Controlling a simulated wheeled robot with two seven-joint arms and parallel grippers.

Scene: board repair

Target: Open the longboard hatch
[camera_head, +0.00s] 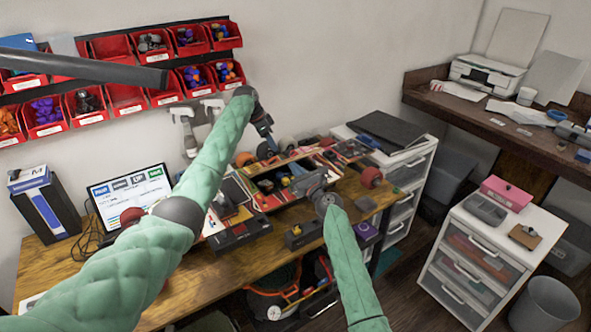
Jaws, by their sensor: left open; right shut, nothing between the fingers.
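The longboard (262,187) lies on the wooden workbench, with reddish wheels (371,177) showing. It is small in this view and partly hidden by my arms, so I cannot tell how its hatch stands. My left gripper (268,146) is above the far side of the board, pointing down, open. My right gripper (300,184) is low over the near middle of the board, shut and empty. I cannot tell whether either gripper touches the board.
A laptop (130,190) and a dark box (46,203) stand at the bench's left. Red bins (125,97) hang on the wall behind. White drawers (405,178) adjoin the bench's right end. Another drawer unit (480,262) and a bin (546,304) stand further right.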

